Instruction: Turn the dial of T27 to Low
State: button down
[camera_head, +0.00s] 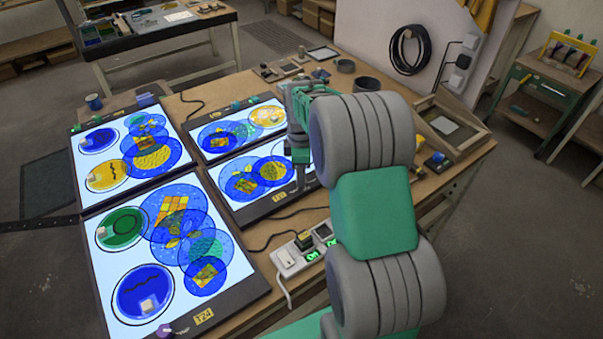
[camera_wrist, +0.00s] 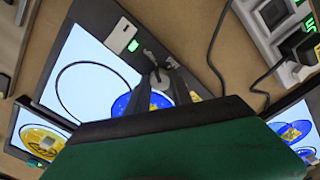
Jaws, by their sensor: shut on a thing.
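The front right light panel (camera_head: 262,206) lies on the wooden bench with coloured glass discs on its lit face. Its front edge bears a small yellow label (camera_head: 279,197), too small to read surely as T27. In the wrist view the panel's dark edge carries a grey dial (camera_wrist: 158,80), a pale rectangular part (camera_wrist: 122,36) and a small green light (camera_wrist: 133,46). My gripper (camera_head: 301,184) reaches down at that edge. In the wrist view its dark fingers (camera_wrist: 160,88) are shut on the dial. The dial's setting and markings cannot be read.
The panel T24 (camera_head: 97,276) lies to the left, with another panel (camera_head: 77,190) behind it. A fourth panel (camera_head: 199,143) lies behind the front right one. A power strip (camera_head: 289,262) with plugs and cables lies near the bench's front edge. My arm hides part of the bench.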

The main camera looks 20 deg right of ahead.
jog(key=shift+m, duration=0.3)
jog(key=m+b, duration=0.1)
jog(key=m, duration=1)
jog(key=shift+r+m+b, duration=0.1)
jog(key=shift+m+b, duration=0.3)
jog(key=m, duration=1.1)
jog(key=shift+b, duration=0.35)
jog(key=shift+m, duration=0.4)
jog(key=c, duration=1.1)
grip_release()
jog(key=shift+c, duration=0.2)
